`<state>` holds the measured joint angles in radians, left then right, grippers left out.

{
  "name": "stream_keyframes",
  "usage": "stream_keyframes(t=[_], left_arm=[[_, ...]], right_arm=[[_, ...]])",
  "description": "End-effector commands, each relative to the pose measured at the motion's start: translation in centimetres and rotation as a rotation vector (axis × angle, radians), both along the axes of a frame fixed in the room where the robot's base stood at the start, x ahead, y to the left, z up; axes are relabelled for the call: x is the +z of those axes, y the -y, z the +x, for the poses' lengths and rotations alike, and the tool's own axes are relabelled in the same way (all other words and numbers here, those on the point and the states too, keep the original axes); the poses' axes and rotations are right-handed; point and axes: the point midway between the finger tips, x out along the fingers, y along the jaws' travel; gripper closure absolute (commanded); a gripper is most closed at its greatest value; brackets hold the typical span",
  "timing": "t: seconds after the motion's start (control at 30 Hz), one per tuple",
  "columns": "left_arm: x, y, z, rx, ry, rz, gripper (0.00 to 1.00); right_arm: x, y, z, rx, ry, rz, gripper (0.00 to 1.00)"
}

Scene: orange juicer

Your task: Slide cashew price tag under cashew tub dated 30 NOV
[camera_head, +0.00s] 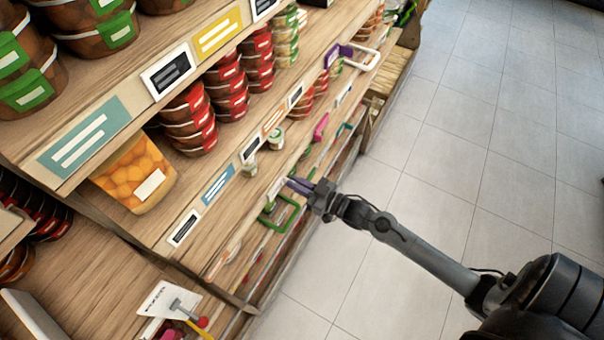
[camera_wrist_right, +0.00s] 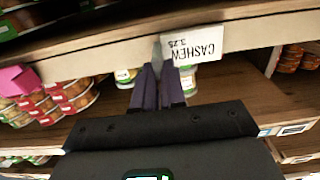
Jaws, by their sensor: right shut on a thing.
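The white cashew price tag (camera_wrist_right: 195,45) reads "CASHEW 3.25" in the right wrist view, against the shelf edge. My right gripper (camera_wrist_right: 157,75) is shut at the tag's left end; in the head view the gripper (camera_head: 292,182) is at the front edge of the shelf, with a pale tag (camera_head: 276,189) at its tips. Small tubs with pale labels (camera_wrist_right: 125,77) and (camera_wrist_right: 187,80) stand behind the fingers. In the head view, small tubs (camera_head: 277,138) and (camera_head: 249,170) stand near the shelf edge. No 30 NOV date is readable. My left gripper is out of view.
Stacked red-labelled tubs (camera_head: 187,120) fill the shelf further in. An orange bag (camera_head: 135,175) stands at the left. A green hook-like frame (camera_head: 281,214) is just below my gripper. Several tags line the shelf edges. The tiled floor (camera_head: 450,170) at right is clear.

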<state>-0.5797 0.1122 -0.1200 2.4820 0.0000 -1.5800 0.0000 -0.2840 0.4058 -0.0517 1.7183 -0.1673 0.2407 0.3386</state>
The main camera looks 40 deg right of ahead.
Motion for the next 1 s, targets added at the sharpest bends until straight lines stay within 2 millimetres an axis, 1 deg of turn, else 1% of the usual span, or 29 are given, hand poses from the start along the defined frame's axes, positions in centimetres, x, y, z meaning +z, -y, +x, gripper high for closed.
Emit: stream_keyframes(t=[0.17,0.2,0.33,0.37,0.63,0.77,0.87,1.0], left_arm=[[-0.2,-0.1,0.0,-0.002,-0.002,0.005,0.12],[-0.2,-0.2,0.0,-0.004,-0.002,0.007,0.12],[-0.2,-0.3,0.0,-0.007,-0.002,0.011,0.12],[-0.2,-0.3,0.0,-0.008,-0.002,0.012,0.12],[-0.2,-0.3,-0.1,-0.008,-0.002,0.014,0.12],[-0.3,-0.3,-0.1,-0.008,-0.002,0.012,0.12],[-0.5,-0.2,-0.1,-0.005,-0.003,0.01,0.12],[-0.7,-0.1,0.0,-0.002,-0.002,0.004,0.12]], right_arm=[[0.0,0.1,0.1,-0.002,0.003,-0.001,1.0],[0.0,0.1,0.1,-0.002,0.003,-0.001,0.86],[0.0,0.2,0.1,-0.002,0.002,-0.002,0.67],[0.0,0.2,0.1,-0.002,0.002,-0.002,0.64],[0.0,0.2,0.0,-0.002,0.0,-0.001,0.64],[-0.2,0.4,-0.5,-0.002,-0.002,-0.002,0.64],[-0.2,0.7,-1.5,-0.002,-0.002,-0.002,0.64],[-0.3,1.4,-3.5,-0.002,-0.002,-0.002,0.64]])
